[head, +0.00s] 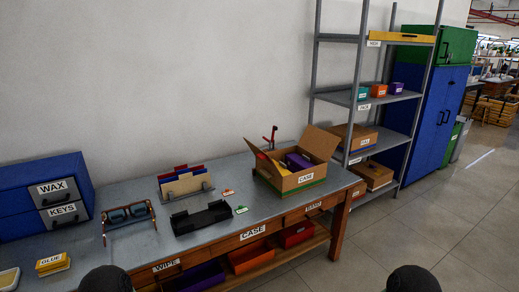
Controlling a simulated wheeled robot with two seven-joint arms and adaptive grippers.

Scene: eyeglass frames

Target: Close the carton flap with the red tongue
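The open cardboard carton (300,182) stands at the right end of the grey workbench. A purple item (298,161) lies inside. Small patches of yellow and red show near the left flap; I cannot tell whether the red is the tongue. Neither gripper shows. Two dark rounded parts at the bottom edge look like my own arms, far from the carton.
The workbench (236,176) also holds sunglasses (128,214), a black tray (200,218), a card holder (185,185), blue drawers (40,192) and a yellow GLUE box (53,264). A red tool (271,136) stands behind the carton. A metal shelf (372,100) rises at right. Floor is open at right.

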